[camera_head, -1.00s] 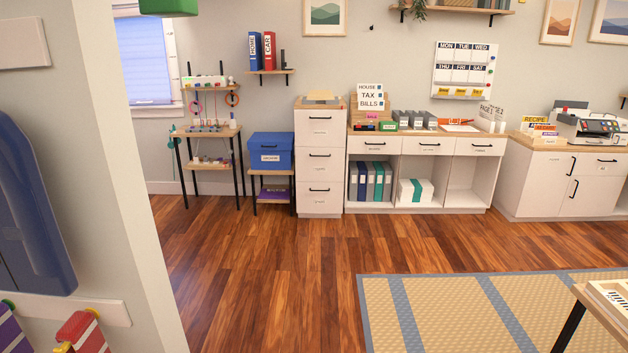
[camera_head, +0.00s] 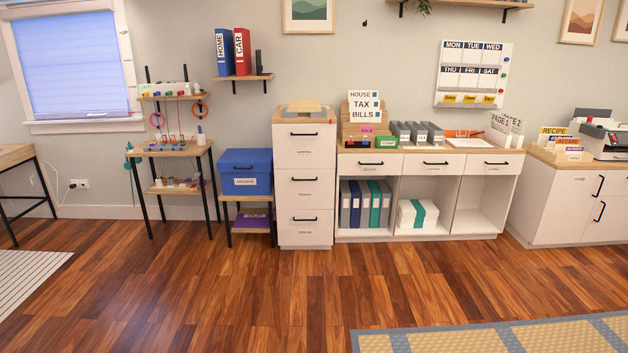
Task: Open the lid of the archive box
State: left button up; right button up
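The archive box (camera_head: 245,181) is blue with a white label on its front. Its blue lid (camera_head: 246,156) is on and looks closed. The box stands on the upper shelf of a small dark-legged stand (camera_head: 250,199), against the back wall left of centre. It is some way off across the floor. Neither of my grippers shows in the head view.
A white drawer cabinet (camera_head: 305,187) stands close right of the box. A narrow work table (camera_head: 170,150) with small items stands close left. A purple item (camera_head: 253,221) lies on the stand's lower shelf. The wood floor (camera_head: 220,290) ahead is clear; a rug (camera_head: 500,338) lies at right.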

aim_at(238, 160)
jog(key=i+u, duration=0.2)
jog(key=i, duration=0.35)
jog(key=i+u, duration=0.15)
jog(key=i, duration=0.35)
jog(key=i+l+u, duration=0.2)
jog(key=i, duration=0.35)
jog(key=i+j+u, duration=0.15)
jog(key=i+u, duration=0.2)
jog(key=i, duration=0.55)
jog(key=i+l+u, duration=0.1)
jog(key=i+u, duration=0.2)
jog(key=i, duration=0.55)
